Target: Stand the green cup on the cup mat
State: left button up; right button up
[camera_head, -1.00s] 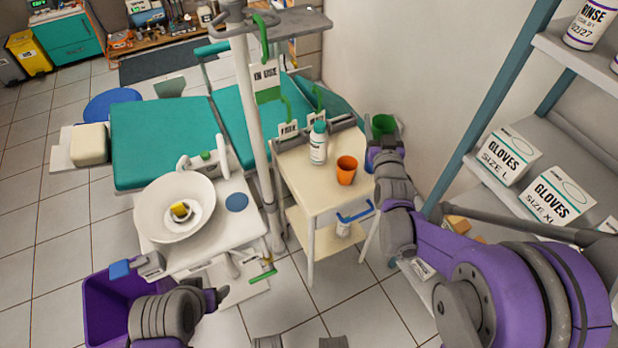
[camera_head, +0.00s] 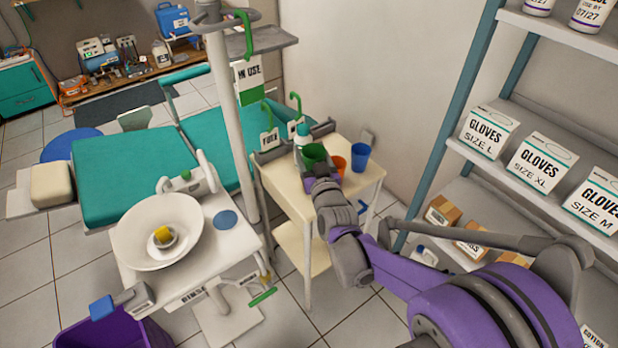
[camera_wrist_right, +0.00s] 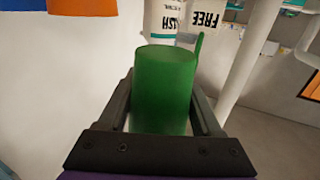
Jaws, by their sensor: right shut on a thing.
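The green cup (camera_head: 314,154) is in my right gripper (camera_head: 318,172), held over the cream trolley top. In the right wrist view the green cup (camera_wrist_right: 165,88) sits between the two dark fingers of my right gripper (camera_wrist_right: 163,108), which is shut on it. The cup looks about upright in the head view. The cup mat looks to be the flat blue disc (camera_head: 226,219) on the white unit beside the basin; it is bare. It lies to the left of my right gripper, past the pole. My left gripper is not in view.
On the trolley (camera_head: 372,177), an orange cup (camera_head: 338,164) and a blue cup (camera_head: 360,156) stand close right of the green cup, with a white bottle (camera_head: 302,136) behind. A pole (camera_head: 232,140) with hanging tags stands between trolley and basin (camera_head: 130,236). Shelves (camera_head: 470,155) stand right.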

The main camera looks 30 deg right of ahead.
notch_tip(320, 180, down, 6)
jog(key=shift+w+d+r+b, duration=0.1)
jog(key=shift+r+b, duration=0.1)
jog(key=shift+b, duration=0.65)
jog(key=shift+f+b, duration=0.6)
jog(key=shift+f, duration=1.25)
jog(key=shift+f, duration=0.1)
jog(key=o, duration=1)
